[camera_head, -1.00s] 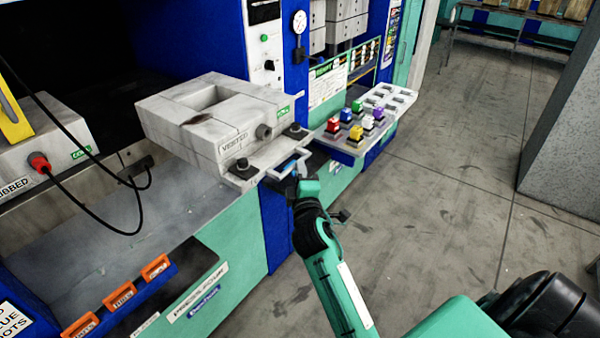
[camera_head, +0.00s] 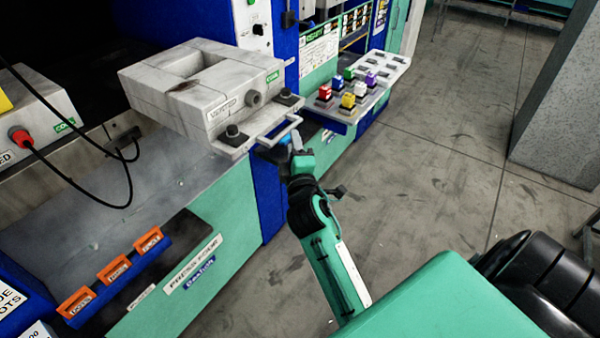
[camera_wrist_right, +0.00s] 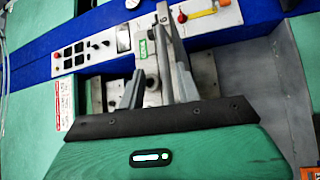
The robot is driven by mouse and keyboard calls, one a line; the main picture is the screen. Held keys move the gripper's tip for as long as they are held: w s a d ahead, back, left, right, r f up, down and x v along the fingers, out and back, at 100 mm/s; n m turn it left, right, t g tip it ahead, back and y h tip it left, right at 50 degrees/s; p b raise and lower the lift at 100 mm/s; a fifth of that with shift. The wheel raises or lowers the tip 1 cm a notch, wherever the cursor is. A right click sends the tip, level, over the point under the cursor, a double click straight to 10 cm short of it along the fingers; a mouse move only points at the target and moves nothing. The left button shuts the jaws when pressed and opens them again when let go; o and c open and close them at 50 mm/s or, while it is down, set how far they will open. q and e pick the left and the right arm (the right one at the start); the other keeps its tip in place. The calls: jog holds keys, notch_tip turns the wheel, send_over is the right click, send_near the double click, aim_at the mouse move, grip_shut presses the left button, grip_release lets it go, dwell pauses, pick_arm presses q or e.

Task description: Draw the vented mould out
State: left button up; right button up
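The vented mould (camera_head: 205,90) is a worn pale grey block with a square opening, a VENTED plate and a green COOL tag. It sits at the press mouth, its front plate with two dark knobs overhanging the edge. A pale bar handle (camera_head: 281,132) sticks out from that plate. My right gripper (camera_head: 293,143) is just in front of the handle's right end. In the right wrist view, its fingers (camera_wrist_right: 157,92) are apart, with the mould's tagged front beyond them; whether they touch the handle is unclear. My left gripper is not in view.
Another grey mould (camera_head: 40,115) with a red plug and black cable stands at the left. A side shelf (camera_head: 340,112) carries several coloured blocks beside a white slotted tray (camera_head: 383,70). The floor at right is open.

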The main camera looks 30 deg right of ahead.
jog(key=b+v, duration=0.3)
jog(key=v, duration=0.7)
jog(key=shift+s, duration=0.1)
